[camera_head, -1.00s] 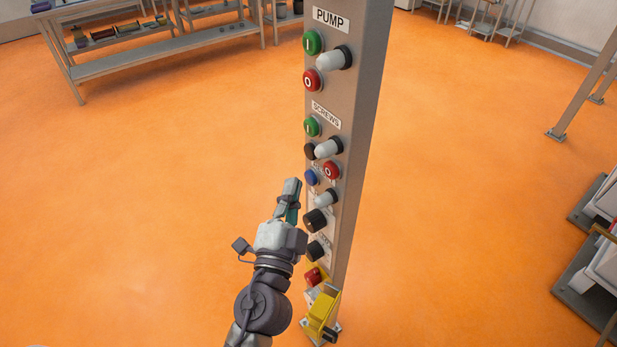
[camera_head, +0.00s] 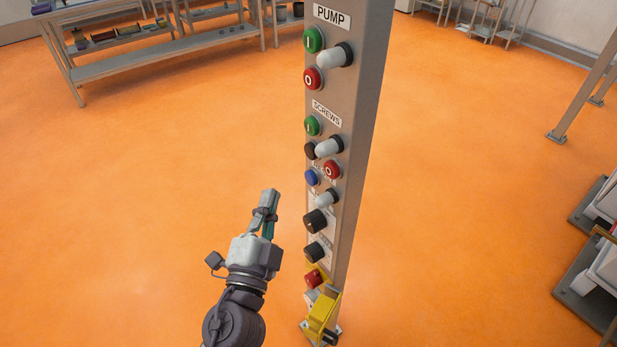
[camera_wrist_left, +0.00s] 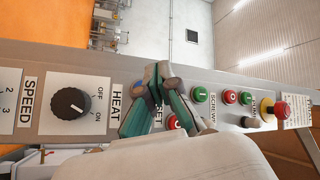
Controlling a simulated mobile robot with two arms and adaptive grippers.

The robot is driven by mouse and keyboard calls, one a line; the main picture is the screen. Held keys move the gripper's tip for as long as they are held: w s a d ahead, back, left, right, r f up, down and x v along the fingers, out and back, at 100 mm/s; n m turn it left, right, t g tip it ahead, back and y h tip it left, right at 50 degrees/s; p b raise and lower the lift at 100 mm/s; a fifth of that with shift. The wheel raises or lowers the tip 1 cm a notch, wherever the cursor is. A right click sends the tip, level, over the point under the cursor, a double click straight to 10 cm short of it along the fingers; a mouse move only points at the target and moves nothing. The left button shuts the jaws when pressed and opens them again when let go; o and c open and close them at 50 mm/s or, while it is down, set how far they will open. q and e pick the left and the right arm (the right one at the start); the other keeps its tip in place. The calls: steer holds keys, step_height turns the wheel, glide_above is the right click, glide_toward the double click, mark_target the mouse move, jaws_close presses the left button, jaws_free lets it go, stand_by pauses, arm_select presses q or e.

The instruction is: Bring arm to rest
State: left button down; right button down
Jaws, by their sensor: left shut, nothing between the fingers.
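My left gripper (camera_head: 266,211) is in the lower middle of the head view, to the left of the control column (camera_head: 354,150) and apart from it in the picture. Its fingers are together with nothing between them. In the left wrist view the gripper (camera_wrist_left: 158,84) shows shut in front of the column's panel (camera_wrist_left: 60,130), which looks turned sideways. The fingers hide part of the labels and buttons there. My right gripper is not in either view.
The column carries green, red, blue and black controls and a yellow-guarded part (camera_head: 322,312) near its foot. A shelf rack (camera_head: 140,65) stands at the back left. Grey equipment (camera_head: 590,285) is at the right edge. The orange floor (camera_head: 130,220) on the left is clear.

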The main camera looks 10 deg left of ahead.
arm_select(q)
step_height(320, 180, down, 24)
steer(key=d+n+g+h, duration=0.1)
steer(key=d+g, duration=0.1)
steer(key=g, duration=0.4)
steer(key=s+a+f+n+g, duration=0.1)
steer(key=s+f+g, duration=0.15)
steer(key=f, duration=0.65)
steer(key=s+a+f+n+g, duration=0.15)
steer(key=s+f, duration=0.25)
steer(key=f, duration=0.5)
steer(key=s+a+f+n+g, duration=0.2)
steer(key=s+a+f+g, duration=0.1)
steer(key=s+f, duration=0.4)
steer(key=s+a+f+n+g+y, duration=0.1)
steer(key=s+a+f+n+g, duration=0.1)
steer(key=s+f, duration=0.5)
steer(key=s+a+f+n+g, duration=0.2)
steer(key=s+f, duration=0.6)
steer(key=s, duration=0.8)
steer(key=a+g, duration=0.2)
steer(key=shift+s+g, duration=0.25)
steer(key=shift+g, duration=0.05)
